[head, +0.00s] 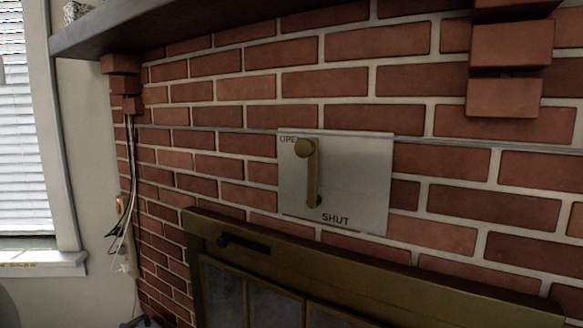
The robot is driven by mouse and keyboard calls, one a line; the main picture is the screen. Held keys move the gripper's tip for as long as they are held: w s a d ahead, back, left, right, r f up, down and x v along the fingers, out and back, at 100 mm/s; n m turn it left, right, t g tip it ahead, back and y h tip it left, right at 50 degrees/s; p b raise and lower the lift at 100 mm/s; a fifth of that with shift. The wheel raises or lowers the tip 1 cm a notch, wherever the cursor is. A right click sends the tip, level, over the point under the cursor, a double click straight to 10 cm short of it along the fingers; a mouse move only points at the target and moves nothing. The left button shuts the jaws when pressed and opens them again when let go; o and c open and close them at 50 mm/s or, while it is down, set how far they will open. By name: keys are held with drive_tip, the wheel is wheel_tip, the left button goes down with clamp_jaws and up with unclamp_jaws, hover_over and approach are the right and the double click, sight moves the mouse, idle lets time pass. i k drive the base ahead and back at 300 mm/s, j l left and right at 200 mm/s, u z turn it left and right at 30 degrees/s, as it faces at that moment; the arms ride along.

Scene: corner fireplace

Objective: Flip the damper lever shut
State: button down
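My gripper is not in view.
A brass-framed fireplace door (355,270) with a dark handle (243,243) lies below the plate. A dark mantel shelf (180,22) and brick corbels (505,95) project above. Cables (130,190) hang at left near a window (25,130). The wall around the plate is clear.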

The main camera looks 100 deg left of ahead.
sight(304, 148)
drive_tip(key=j+u, duration=0.1)
drive_tip(key=u, duration=2.1)
